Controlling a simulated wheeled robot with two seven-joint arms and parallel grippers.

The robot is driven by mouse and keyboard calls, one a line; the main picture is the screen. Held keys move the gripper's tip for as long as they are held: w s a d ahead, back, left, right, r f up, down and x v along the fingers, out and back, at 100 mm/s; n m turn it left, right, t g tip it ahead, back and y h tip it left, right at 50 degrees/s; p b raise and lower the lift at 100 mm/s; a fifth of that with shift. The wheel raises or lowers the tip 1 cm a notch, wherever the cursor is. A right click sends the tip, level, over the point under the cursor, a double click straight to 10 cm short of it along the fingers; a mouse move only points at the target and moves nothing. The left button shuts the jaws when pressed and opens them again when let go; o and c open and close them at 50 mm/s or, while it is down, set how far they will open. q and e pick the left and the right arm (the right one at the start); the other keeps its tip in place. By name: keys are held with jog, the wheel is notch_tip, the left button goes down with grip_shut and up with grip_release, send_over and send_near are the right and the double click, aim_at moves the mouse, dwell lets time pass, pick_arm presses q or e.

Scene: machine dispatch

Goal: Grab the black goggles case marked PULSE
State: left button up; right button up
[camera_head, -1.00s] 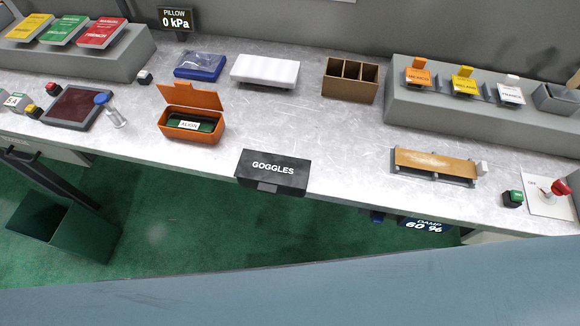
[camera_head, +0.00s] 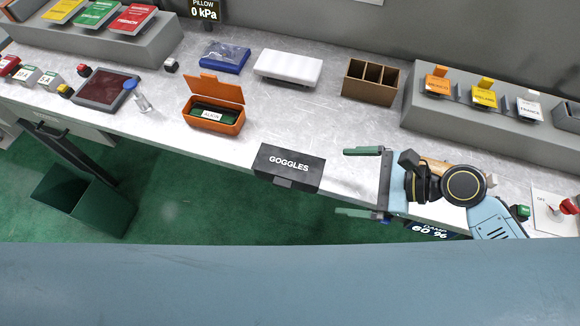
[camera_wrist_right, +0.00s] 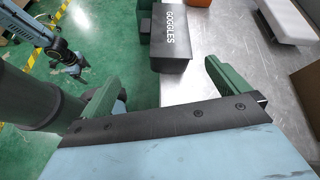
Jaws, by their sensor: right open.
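A black box marked GOGGLES (camera_head: 289,166) sits at the table's front edge, with a small grey tab low on its front. It looks closed and its inside is hidden. I can read no PULSE mark and see no separate black case. My right gripper (camera_head: 359,182) is open and empty, just right of the box, with its fingers pointing left toward it. In the right wrist view the GOGGLES box (camera_wrist_right: 171,35) lies ahead, beyond the open fingers. What seems to be my left arm shows small at the upper left there; its jaws are unclear.
An open orange box (camera_head: 213,120) holds a green labelled case left of the GOGGLES box. A white pad (camera_head: 288,67), a blue tray (camera_head: 224,56) and a brown divided box (camera_head: 370,82) stand behind. A green bin (camera_head: 82,205) stands on the floor.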

aim_at(290, 168)
jog(key=w+a+f+m, duration=0.1)
jog(key=a, duration=0.3)
jog(key=w+a+f+m, duration=0.1)
jog(key=w+a, duration=0.1)
jog(key=a, duration=0.1)
jog(key=w+a+f+m+y, duration=0.1)
jog(key=a, duration=0.3)
jog(key=shift+w+a, duration=0.3)
jog(key=shift+w, duration=0.05)
jog(key=c, duration=1)
